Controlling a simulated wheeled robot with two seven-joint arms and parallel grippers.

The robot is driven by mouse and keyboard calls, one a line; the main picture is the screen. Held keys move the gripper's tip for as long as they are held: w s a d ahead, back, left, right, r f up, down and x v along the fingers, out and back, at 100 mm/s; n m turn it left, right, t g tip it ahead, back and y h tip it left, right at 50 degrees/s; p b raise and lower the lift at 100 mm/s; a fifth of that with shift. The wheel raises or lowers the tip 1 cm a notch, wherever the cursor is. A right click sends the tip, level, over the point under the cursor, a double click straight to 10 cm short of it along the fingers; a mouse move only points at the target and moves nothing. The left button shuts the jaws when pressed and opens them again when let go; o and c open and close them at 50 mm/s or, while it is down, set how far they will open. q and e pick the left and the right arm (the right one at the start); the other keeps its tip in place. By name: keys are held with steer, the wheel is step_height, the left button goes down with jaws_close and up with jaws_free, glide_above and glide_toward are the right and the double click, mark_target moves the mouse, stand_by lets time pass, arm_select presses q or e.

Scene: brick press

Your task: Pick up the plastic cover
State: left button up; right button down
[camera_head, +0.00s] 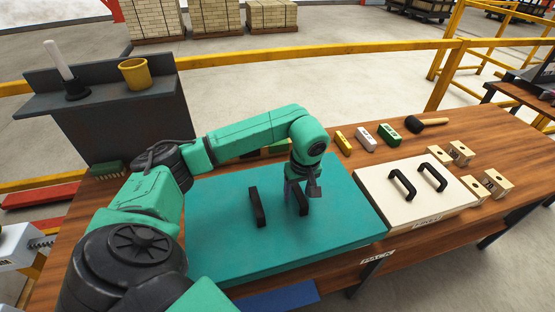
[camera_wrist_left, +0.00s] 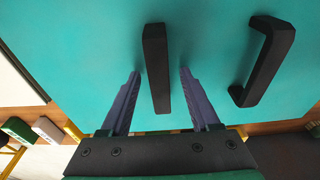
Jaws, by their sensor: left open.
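The plastic cover appears to be the large flat teal panel (camera_head: 345,215) with two black handles, lying on the wooden table; it also fills most of the left wrist view (camera_wrist_left: 90,40). My left gripper (camera_head: 302,188) is above the right-hand handle (camera_head: 302,204). In the left wrist view, my open gripper (camera_wrist_left: 159,75) has one finger on each side of that handle (camera_wrist_left: 157,45), with gaps on both sides. I cannot tell how far down the fingers reach. The other handle (camera_head: 257,207) is free; it shows at right in the left wrist view (camera_wrist_left: 268,62). My right gripper is not visible.
A cream panel (camera_head: 440,208) with two black handles lies right of the teal one. Small yellow, white and green blocks (camera_head: 389,133), a black mallet (camera_head: 428,122) and wooden blocks (camera_head: 461,152) surround it. A dark shelf (camera_head: 105,92) holds a yellow cup (camera_head: 134,73).

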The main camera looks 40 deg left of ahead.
arm_select(q)
steer(key=shift+f, duration=0.25)
stand_by(0.3)
jaws_close()
stand_by(1.3)
